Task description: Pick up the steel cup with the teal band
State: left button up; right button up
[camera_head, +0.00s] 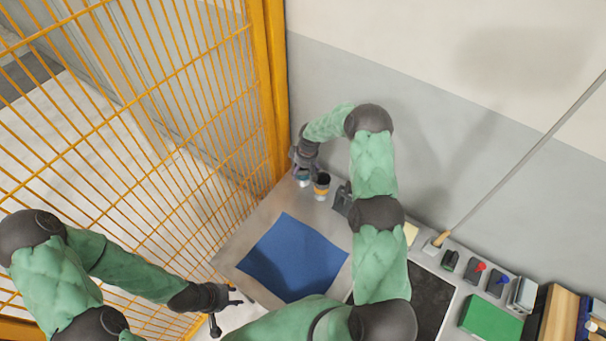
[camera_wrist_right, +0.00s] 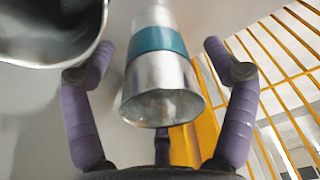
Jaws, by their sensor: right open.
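The steel cup with the teal band (camera_wrist_right: 157,75) stands between the two purple fingers of my right gripper (camera_wrist_right: 158,85) in the right wrist view. The fingers are open, with a gap on both sides of the cup. In the head view the cup (camera_head: 304,182) is small and partly hidden under my right gripper (camera_head: 300,170), at the table's far corner. My left gripper (camera_head: 231,310) is low in the head view, near the table's front left edge. Its fingers look spread and empty.
A dark-mouthed cup with an orange band (camera_head: 321,190) stands just right of the teal-banded cup; a metal cup rim (camera_wrist_right: 45,50) is close by the left finger in the wrist view. A blue mat (camera_head: 293,258) lies on the table. A yellow mesh fence (camera_head: 150,110) stands left, a wall behind.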

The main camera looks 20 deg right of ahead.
jog(key=c, duration=1.2)
jog(key=shift+r, duration=0.1)
